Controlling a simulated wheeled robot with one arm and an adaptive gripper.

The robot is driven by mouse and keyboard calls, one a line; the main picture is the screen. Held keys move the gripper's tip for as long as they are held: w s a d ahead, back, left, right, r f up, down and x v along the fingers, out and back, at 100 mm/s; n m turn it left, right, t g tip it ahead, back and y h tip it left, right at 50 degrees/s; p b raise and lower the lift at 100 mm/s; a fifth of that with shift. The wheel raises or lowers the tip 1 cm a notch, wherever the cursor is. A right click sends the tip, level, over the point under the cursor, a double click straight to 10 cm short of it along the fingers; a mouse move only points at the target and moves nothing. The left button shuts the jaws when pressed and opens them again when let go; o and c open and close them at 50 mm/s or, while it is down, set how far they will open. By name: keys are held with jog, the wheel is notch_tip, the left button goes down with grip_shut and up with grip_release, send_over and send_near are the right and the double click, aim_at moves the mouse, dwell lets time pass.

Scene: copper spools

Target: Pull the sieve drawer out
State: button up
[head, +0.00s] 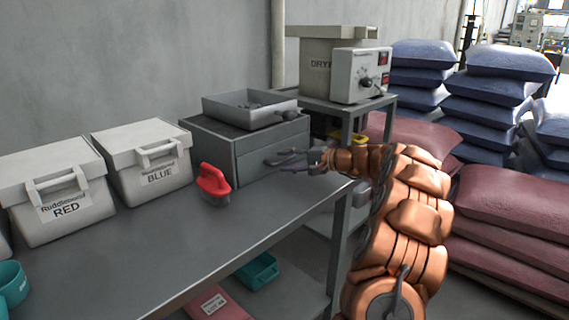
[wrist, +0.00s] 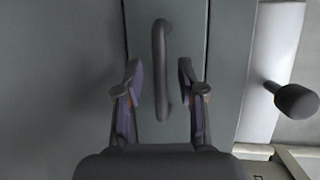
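The grey sieve cabinet (head: 210,148) stands on the workbench, with its drawer front (head: 258,160) facing my arm. The drawer looks closed. Its dark bar handle (wrist: 161,68) runs up and down the middle of the wrist view on the drawer front (wrist: 183,30). My gripper (head: 281,158) is in front of the drawer. In the wrist view my gripper (wrist: 160,80) is open, one finger on each side of the handle, with a visible gap to both. Its exact distance from the drawer front is hard to tell.
A metal tray (head: 225,108) with a dark knob (head: 290,115) sits on the cabinet; the knob also shows in the wrist view (wrist: 296,101). A dryer (head: 355,75) stands behind right. The front bench top is clear.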

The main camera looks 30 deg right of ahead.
jog(key=shift+w+a+f, duration=0.1)
jog(key=shift+w+a, duration=0.2)
jog(key=shift+w, duration=0.05)
grip_shut()
dwell(0.6)
